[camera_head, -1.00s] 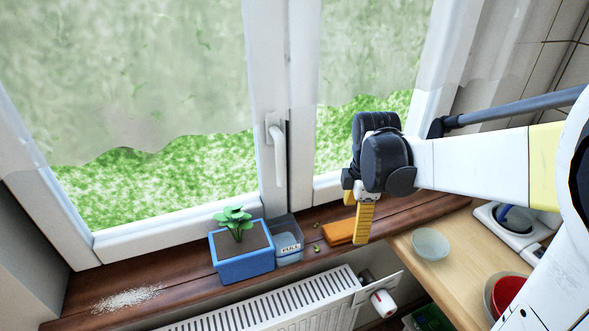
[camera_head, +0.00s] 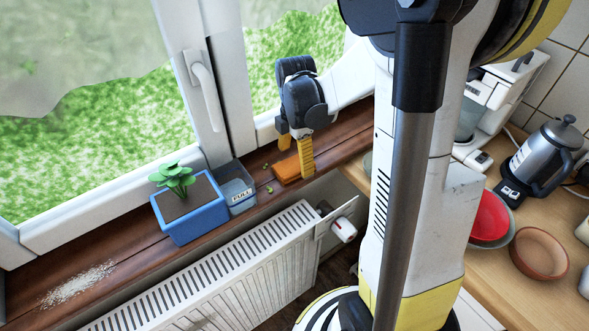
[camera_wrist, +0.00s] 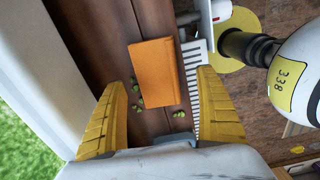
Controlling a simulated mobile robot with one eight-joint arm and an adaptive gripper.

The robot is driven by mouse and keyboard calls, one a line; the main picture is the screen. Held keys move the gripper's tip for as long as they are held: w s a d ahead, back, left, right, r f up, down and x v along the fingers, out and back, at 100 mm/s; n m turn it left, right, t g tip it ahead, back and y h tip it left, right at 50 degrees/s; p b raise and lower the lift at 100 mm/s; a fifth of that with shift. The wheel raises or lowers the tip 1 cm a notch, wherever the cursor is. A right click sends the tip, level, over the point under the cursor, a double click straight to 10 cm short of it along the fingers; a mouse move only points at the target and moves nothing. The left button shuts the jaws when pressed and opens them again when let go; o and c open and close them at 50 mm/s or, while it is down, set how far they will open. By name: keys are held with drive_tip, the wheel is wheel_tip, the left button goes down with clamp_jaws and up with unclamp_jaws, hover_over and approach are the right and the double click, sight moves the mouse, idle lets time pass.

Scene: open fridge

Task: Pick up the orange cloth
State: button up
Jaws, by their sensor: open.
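The orange cloth (camera_head: 287,170) lies folded flat on the brown wooden windowsill. In the wrist view the orange cloth (camera_wrist: 157,77) sits ahead of and between the two yellow fingers, closer to the middle of the picture. My gripper (camera_head: 296,152) hangs over the sill at the cloth, with its near finger covering part of the cloth's right side. In the wrist view my gripper (camera_wrist: 160,115) is open and empty, its fingers wide apart on either side. I cannot tell how far the fingertips are above the sill.
Small green bits (camera_wrist: 137,107) lie beside the cloth. A grey container (camera_head: 238,192) and a blue planter (camera_head: 192,213) stand left of it on the sill (camera_head: 125,252). The window frame (camera_head: 120,203) rises behind; a white radiator (camera_head: 230,270) is below the front edge.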

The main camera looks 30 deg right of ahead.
sight(294, 164)
drive_tip(key=f, duration=0.1)
drive_tip(key=f+b, duration=0.1)
drive_tip(key=f, duration=0.1)
drive_tip(key=shift+w+f, duration=0.2)
drive_tip(key=shift+f, duration=0.05)
drive_tip(key=shift+r, duration=0.1)
drive_tip(key=c, duration=1.2)
drive_tip(key=shift+r+p, duration=0.4)
drive_tip(key=shift+r, duration=0.3)
wheel_tip(294, 164, up, 3)
drive_tip(key=shift+r+p, duration=0.1)
drive_tip(key=shift+p, duration=0.6)
drive_tip(key=s+d+r+p, duration=0.1)
drive_tip(key=s+d+r, duration=0.1)
drive_tip(key=s, duration=0.1)
drive_tip(key=s+d+r+p, duration=0.1)
drive_tip(key=s+d+r, duration=0.1)
drive_tip(key=s, duration=0.1)
drive_tip(key=s+d+r+p, duration=0.1)
drive_tip(key=s+d+r, duration=0.1)
drive_tip(key=s+d, duration=0.1)
drive_tip(key=shift+s+r, duration=0.2)
